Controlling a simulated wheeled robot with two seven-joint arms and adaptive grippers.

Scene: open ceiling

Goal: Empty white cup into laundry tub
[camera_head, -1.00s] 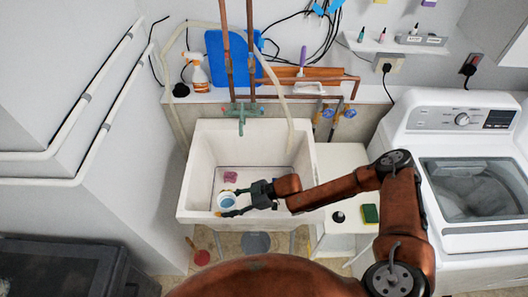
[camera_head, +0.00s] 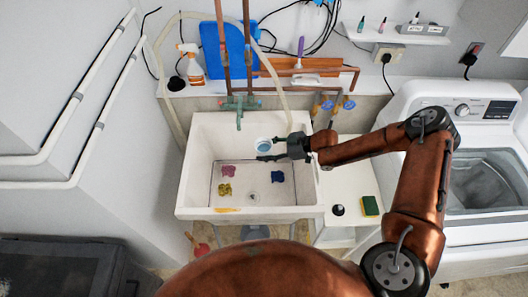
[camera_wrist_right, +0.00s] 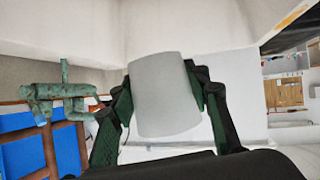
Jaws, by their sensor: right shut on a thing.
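The white laundry tub (camera_head: 187,176) stands against the back wall under a green tap (camera_head: 240,106). My right gripper (camera_head: 272,147) is shut on the white cup (camera_head: 263,144), above the rear part of the tub. In the right wrist view the cup (camera_wrist_right: 165,95) sits between the two fingers, its pale side facing the camera. Its opening looks bluish in the head view; what is inside is too small to tell. A pink lump (camera_head: 229,171), a yellow lump (camera_head: 225,189) and a blue lump (camera_head: 278,176) lie apart on the tub floor. My left gripper is not in view.
A washing machine (camera_head: 475,190) stands at the right. A white cabinet with a sponge (camera_head: 370,206) is beside the tub. Copper pipes (camera_head: 220,50) drop behind the tub. A spray bottle (camera_head: 189,62) stands on the back ledge.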

